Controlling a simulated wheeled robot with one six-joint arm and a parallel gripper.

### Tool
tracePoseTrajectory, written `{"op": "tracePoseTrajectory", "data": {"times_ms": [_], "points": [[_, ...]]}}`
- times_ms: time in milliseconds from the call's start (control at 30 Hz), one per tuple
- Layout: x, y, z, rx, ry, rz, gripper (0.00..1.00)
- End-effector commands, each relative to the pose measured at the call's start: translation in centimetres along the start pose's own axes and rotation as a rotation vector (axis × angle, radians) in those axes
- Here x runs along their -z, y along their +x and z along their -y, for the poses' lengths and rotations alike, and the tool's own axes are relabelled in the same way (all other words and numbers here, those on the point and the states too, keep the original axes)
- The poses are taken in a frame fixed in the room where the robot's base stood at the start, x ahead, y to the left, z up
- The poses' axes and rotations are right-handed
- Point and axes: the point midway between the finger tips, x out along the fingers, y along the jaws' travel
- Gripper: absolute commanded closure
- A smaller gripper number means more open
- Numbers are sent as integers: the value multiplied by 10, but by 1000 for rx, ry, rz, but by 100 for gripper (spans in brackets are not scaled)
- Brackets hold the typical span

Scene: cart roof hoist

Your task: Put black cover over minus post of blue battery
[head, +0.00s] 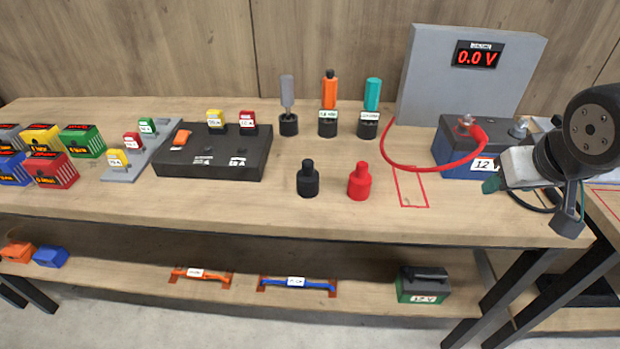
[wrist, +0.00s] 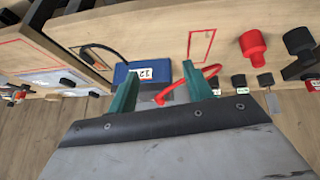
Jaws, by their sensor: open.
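The black cover (head: 308,183) stands upright on the bench, left of the similar red cover (head: 359,184). Both also show in the wrist view, black (wrist: 298,42) at the far right and red (wrist: 252,46) beside it. The blue battery (head: 452,158) stands at the right; it also shows in the wrist view (wrist: 150,66). A red cable end sits at its left post. Its grey right post (head: 518,129) looks bare. My gripper (head: 492,185) is at the battery's front right, partly hiding it. In the wrist view its teal fingers (wrist: 160,88) are apart and empty.
A grey voltmeter box (head: 450,80) reading 0.0 V stands behind the battery. The red cable (head: 400,168) loops across the bench near an empty red outline (head: 410,188). Upright tools stand behind the covers. A black fuse block (head: 215,160) is farther left.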

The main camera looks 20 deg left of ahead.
Motion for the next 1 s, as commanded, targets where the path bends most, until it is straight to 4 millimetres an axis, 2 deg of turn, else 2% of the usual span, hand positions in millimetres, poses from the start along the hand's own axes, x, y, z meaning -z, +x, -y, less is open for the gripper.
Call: {"op": "tracePoseTrajectory", "data": {"times_ms": [33, 100, 167, 200, 267, 300, 400, 500, 600, 700, 1000], "points": [[22, 23, 23, 33, -62, -64, 49], [50, 48, 58, 90, -137, -173, 49], [69, 66, 94, 156, -197, -263, 49], [79, 77, 120, 205, -235, -321, 49], [90, 89, 159, 281, -284, -403, 49], [93, 96, 184, 336, -312, -450, 49], [94, 104, 236, 460, -360, -539, 49], [90, 106, 273, 556, -387, -598, 49], [86, 106, 295, 619, -400, -632, 49], [85, 108, 307, 649, -404, -648, 49], [99, 130, 329, 653, -405, -650, 49]]}}
